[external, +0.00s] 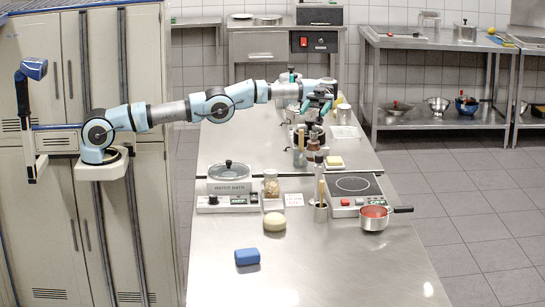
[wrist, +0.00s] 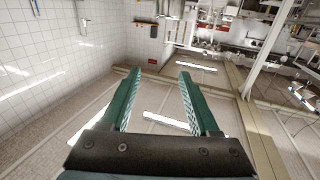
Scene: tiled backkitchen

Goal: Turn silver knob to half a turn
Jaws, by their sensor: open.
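The water bath (external: 230,186) stands on the steel table, with a lidded glass pot on top and a front control panel (external: 228,204). A hot plate (external: 353,187) to the right also has small front controls, including a red one. My gripper (external: 320,103) is above the far part of the table, well away from both panels. In the wrist view my gripper (wrist: 158,73) has its two green fingers apart with nothing between them.
A jar (external: 271,186), a round pale item (external: 274,222), a blue block (external: 247,257), a holder with utensils (external: 321,211) and a red-filled pan (external: 375,217) stand around the appliances. The table's front right is clear.

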